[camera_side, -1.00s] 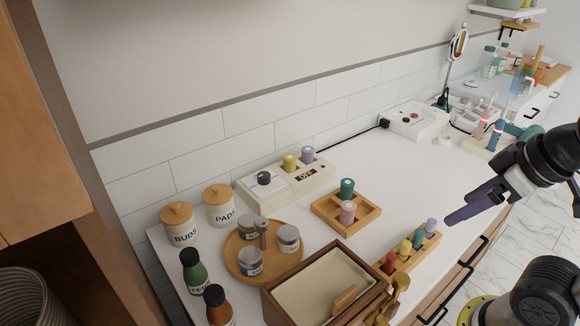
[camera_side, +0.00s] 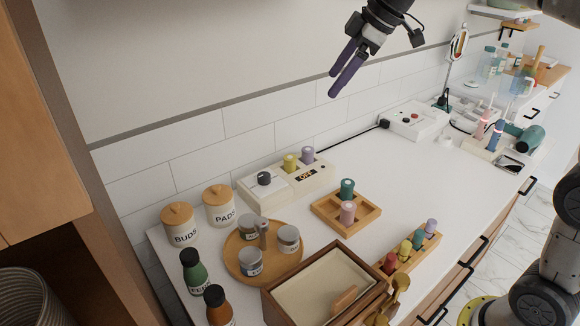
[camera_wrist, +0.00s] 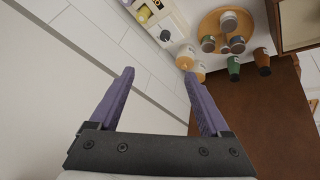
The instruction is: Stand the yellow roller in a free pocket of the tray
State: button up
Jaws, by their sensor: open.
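One yellow roller (camera_side: 290,162) stands in the white heater unit (camera_side: 262,200) by the wall, left of a lilac one; a yellow roller top (camera_wrist: 144,14) also shows in the wrist view. Another yellow roller (camera_side: 404,250) stands in the wooden rack at the counter's front edge. The wooden tray (camera_side: 364,224) lies mid-counter, with a teal roller (camera_side: 347,188) and a pink roller (camera_side: 348,212) standing in it; pockets at its left and right look empty. My gripper (camera_side: 335,84), with purple fingers, is open and empty, high above the counter; the fingers also show in the wrist view (camera_wrist: 159,73).
The rack also holds red, green and lilac rollers. A round wooden board (camera_side: 238,270) with jars, two canisters, bottles and an open wooden box (camera_side: 270,306) crowd the left. A white device (camera_side: 415,120) stands at the back. Counter right of the tray is clear.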

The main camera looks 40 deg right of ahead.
jog(key=w+d+f, duration=0.1)
jog(key=w+f, duration=0.4)
jog(key=w, duration=0.2)
jog(key=g, duration=0.2)
send_over(290, 157)
jog(key=s+d, duration=0.2)
jog(key=shift+m+y, duration=0.3)
jog(key=f, duration=1.8)
jog(key=shift+w+a+f, duration=0.1)
jog(key=shift+w+a, duration=0.05)
jog(key=shift+w, duration=0.05)
jog(key=shift+x, duration=3)
jog(key=shift+s+a, duration=0.1)
grip_shut()
